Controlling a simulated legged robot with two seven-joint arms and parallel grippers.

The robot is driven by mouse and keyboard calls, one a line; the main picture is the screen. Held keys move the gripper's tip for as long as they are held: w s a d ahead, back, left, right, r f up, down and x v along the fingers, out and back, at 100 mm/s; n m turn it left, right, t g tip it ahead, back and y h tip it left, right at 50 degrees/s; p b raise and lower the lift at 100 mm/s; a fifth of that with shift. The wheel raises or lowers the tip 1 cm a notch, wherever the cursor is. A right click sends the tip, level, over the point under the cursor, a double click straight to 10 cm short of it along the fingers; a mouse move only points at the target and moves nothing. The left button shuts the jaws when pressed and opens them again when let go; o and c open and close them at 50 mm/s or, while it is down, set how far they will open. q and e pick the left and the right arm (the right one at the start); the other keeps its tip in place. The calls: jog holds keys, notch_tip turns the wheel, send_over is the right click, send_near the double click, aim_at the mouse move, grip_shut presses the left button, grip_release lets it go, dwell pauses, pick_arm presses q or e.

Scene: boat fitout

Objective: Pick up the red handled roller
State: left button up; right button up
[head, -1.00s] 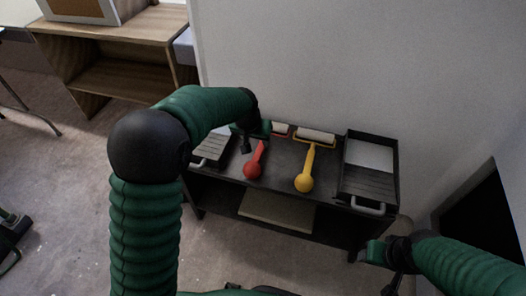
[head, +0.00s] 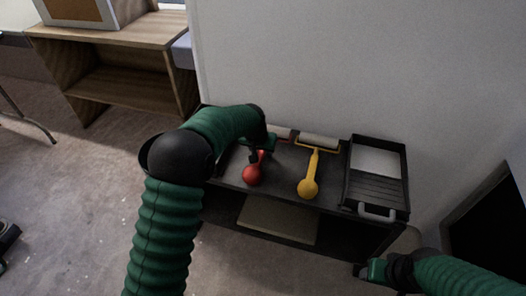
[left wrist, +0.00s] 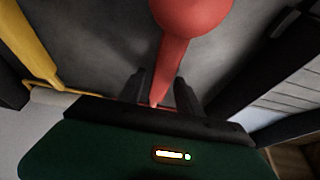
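The red handled roller (head: 252,175) lies on the dark top of a low cart, its round red handle end toward me. Its roller head is partly hidden behind my left gripper. My left gripper (head: 257,157) is over the red handle. In the left wrist view, the red handle (left wrist: 171,55) runs between the two dark fingers of my left gripper (left wrist: 160,90), which stand apart with a visible gap beside the handle. My right gripper (head: 366,271) is low at the right, in front of the cart; its fingers are too small to read.
A yellow handled roller (head: 310,180) lies just right of the red one; it also shows in the left wrist view (left wrist: 28,45). A black paint tray (head: 348,190) sits at the cart's right end. A wall (head: 350,70) rises behind. A wooden shelf (head: 110,40) stands back left.

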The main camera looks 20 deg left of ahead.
pick_arm(q)
grip_shut()
dwell(0.3)
